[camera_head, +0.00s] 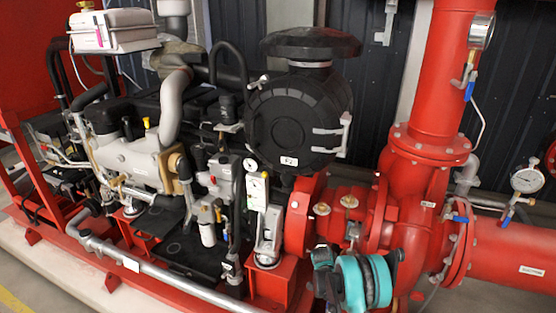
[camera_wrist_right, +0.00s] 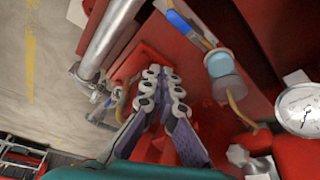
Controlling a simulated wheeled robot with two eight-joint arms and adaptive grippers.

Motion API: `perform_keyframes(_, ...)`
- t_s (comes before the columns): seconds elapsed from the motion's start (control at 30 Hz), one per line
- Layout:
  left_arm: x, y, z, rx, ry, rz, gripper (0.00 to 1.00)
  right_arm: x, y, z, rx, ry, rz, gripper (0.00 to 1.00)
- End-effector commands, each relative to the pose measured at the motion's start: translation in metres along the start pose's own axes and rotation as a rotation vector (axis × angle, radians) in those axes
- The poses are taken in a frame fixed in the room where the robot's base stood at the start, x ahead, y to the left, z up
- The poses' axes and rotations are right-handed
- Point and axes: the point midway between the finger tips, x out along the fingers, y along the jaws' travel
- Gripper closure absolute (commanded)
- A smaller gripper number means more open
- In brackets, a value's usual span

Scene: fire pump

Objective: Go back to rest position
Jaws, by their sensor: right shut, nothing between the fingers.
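My right gripper shows in the right wrist view (camera_wrist_right: 164,80), its two jointed fingers close together with nothing held between them. It is in front of red machine parts, and I cannot tell how far it is from them. In the head view, the teal and black end of my right arm (camera_head: 365,282) is at the bottom, right of centre, in front of the red pump casing (camera_head: 410,235). The fingers are not clear in that view. My left gripper is in neither view.
The engine (camera_head: 135,160) with its black round air filter (camera_head: 298,120) fills the left and middle. A red vertical pipe (camera_head: 435,75) and a suction pipe (camera_head: 515,250) with a gauge (camera_head: 527,181) stand at right. A grey pipe (camera_head: 165,275) runs along the front. Bare floor (camera_wrist_right: 25,110) shows at left.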

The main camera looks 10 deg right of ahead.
Motion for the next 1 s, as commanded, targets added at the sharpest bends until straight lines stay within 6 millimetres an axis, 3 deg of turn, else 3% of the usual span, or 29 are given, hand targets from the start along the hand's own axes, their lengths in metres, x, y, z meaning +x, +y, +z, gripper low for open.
perform_keyframes(0.13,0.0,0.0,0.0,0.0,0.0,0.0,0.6,-0.048,-0.001,-0.009,-0.095,-0.015,-0.041,1.0)
perform_keyframes(0.23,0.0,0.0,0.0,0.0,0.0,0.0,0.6,-0.098,0.003,-0.016,-0.204,-0.03,-0.09,1.0)
perform_keyframes(0.47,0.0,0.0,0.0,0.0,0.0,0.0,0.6,-0.207,0.035,-0.028,-0.473,-0.043,-0.218,1.0)
perform_keyframes(0.7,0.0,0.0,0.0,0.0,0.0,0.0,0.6,-0.294,0.095,-0.03,-0.74,-0.021,-0.359,1.0)
perform_keyframes(0.9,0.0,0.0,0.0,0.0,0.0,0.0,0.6,-0.34,0.157,-0.023,-0.954,0.028,-0.477,1.0)
perform_keyframes(1.0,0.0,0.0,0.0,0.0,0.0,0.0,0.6,-0.353,0.189,-0.018,-1.056,0.061,-0.534,1.0)
